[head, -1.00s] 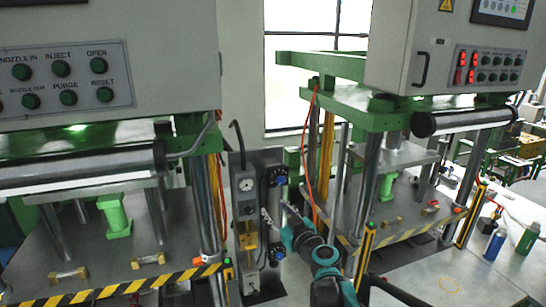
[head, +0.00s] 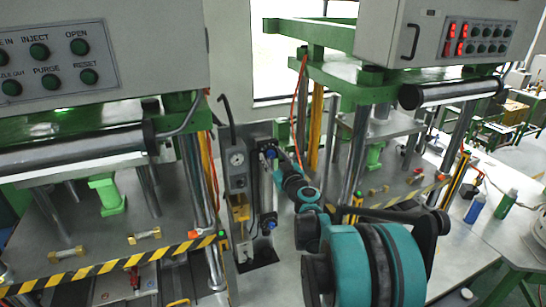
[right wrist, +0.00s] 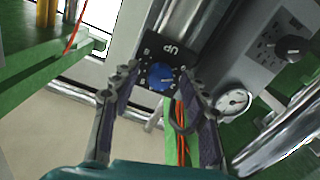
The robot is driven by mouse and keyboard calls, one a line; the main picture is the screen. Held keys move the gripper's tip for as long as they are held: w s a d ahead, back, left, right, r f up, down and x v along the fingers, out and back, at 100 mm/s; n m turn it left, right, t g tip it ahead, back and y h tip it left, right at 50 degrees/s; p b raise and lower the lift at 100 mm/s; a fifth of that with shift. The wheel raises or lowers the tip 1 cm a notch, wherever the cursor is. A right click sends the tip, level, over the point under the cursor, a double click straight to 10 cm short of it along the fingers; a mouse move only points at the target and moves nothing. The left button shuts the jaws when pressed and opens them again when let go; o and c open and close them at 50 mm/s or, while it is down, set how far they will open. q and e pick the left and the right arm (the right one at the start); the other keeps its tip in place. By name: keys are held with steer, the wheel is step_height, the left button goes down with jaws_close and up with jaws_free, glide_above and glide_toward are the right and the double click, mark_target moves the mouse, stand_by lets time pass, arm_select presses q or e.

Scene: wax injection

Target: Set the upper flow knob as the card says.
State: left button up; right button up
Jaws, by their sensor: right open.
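The upper flow knob (right wrist: 161,77) is blue, on a black plate (right wrist: 172,50) marked "UP", seen upside down in the right wrist view. The marks around it are too small to read. In the head view the upper knob (head: 270,153) sits high on a narrow panel, and a lower blue knob (head: 268,222) is below it. My right gripper (right wrist: 160,72) is open, its two fingers on either side of the knob in the picture; I cannot tell whether they touch it. In the head view its fingers are mostly hidden by the wrist. I cannot make out the card.
A pressure gauge (head: 237,159) is beside the knob panel and shows in the right wrist view (right wrist: 234,102). A black knob (right wrist: 291,48) is farther right there. Green presses flank the panel, with a striped edge (head: 120,262) on the left one. Bottles (head: 475,208) stand at right.

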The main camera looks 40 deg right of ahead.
jaws_close()
steer(key=shift+w, duration=0.1)
